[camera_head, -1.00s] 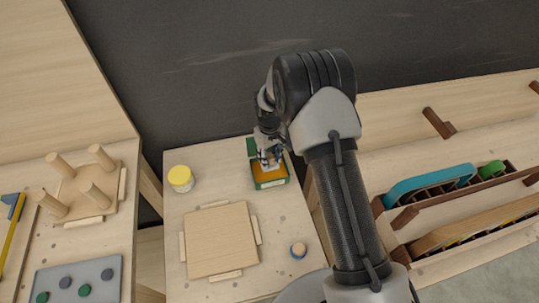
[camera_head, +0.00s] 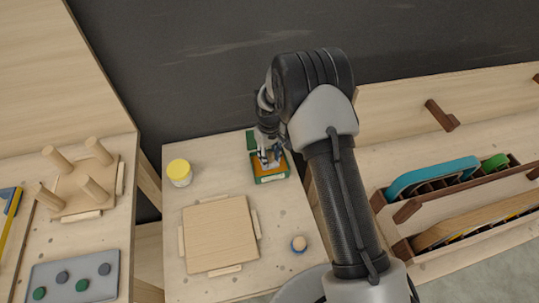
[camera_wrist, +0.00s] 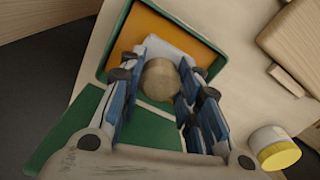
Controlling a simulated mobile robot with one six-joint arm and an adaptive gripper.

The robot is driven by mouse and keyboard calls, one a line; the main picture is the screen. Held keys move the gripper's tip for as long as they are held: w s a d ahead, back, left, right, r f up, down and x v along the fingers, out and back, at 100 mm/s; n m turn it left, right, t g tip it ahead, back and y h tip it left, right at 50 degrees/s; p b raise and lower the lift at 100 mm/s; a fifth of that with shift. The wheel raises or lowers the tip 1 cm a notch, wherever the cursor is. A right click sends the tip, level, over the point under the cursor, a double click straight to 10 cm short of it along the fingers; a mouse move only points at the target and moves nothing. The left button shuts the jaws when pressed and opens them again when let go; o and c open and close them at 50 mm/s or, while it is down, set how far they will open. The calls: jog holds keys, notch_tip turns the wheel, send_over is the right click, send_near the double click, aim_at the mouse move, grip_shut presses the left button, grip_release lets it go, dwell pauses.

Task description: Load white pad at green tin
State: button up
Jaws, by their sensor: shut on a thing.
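The green tin (camera_head: 272,179) stands at the back right of the middle table, its orange inside showing and its green lid (camera_head: 252,142) open behind it. In the wrist view the tin (camera_wrist: 222,62) lies under my gripper, with the lid (camera_wrist: 65,130) at lower left. My gripper (camera_head: 270,157) is shut on the round wooden knob (camera_wrist: 160,80) of the white pad (camera_wrist: 172,45). The pad is over the orange inside of the tin, partly hidden by the fingers. I cannot tell whether it touches the orange surface.
A yellow-lidded jar (camera_head: 179,172) stands left of the tin. A square wooden board (camera_head: 220,235) lies in front, between small wooden strips. A dark wall (camera_head: 200,60) rises behind the table.

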aim_at(270, 155)
jog(key=shift+f+b, duration=0.5)
jog(key=shift+f, duration=0.1)
dwell(1.5)
jog(key=shift+r, duration=0.1)
jog(key=shift+r+p, duration=2.1)
jog(key=shift+r, duration=1.45)
jog(key=shift+f, duration=0.1)
